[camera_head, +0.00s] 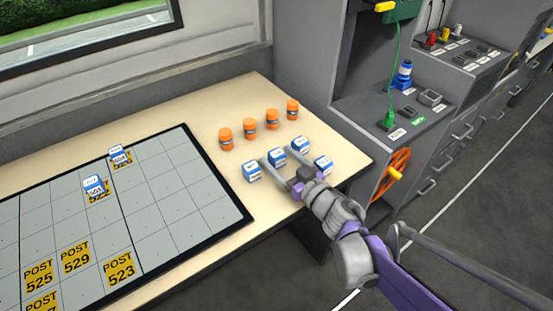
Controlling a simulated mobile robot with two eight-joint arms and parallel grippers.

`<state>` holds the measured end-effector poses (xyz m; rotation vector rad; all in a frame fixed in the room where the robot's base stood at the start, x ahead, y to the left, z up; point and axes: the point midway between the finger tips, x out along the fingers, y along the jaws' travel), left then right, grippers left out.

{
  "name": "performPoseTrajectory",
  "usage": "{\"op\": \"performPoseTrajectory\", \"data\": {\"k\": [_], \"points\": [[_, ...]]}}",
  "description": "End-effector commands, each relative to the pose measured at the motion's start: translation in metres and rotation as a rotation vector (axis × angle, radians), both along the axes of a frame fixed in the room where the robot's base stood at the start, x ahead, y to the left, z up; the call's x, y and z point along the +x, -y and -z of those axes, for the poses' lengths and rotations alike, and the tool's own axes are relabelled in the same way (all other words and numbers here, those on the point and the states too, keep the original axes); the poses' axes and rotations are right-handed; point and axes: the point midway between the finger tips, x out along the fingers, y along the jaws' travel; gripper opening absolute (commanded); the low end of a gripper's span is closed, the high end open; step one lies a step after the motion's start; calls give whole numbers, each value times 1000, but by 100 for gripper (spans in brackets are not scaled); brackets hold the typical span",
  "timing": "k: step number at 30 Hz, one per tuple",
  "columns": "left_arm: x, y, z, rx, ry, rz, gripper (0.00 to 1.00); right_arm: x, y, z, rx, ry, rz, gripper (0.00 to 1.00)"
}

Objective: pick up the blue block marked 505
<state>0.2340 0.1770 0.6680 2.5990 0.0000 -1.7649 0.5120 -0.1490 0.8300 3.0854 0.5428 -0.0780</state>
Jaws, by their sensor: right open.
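Several small blue-and-white blocks stand in a cluster at the right end of the table: a left one (252,173), a middle one (278,157), a back right one (299,145) and a front right one (323,164). Their markings are too small to read, so I cannot tell which is 505. My right gripper (279,157) reaches in from the lower right, open, its fingertips near either side of the middle block. I cannot tell whether they touch it. My left gripper is not in view.
Several orange cylinders, one at the left (225,138), stand behind the blocks. A gridded board (180,215) with yellow POST cards and two more blue blocks (93,184) fills the table's left. A grey console (410,110) with an orange handwheel (390,177) stands right of the table.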

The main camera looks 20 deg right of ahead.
Motion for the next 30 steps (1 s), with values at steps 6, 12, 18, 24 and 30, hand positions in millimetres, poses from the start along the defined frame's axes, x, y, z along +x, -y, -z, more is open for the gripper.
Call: {"op": "performPoseTrajectory", "data": {"k": [6, 12, 18, 24, 30], "points": [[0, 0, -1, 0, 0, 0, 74, -1, 0, -1, -1, 0, 0, 69], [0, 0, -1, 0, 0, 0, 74, -1, 0, -1, -1, 0, 0, 33], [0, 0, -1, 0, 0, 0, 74, -1, 0, 0, -1, 0, 0, 0], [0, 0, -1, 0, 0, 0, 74, -1, 0, -1, -1, 0, 0, 0], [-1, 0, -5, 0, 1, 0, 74, -1, 0, -3, -1, 0, 0, 0]]}}
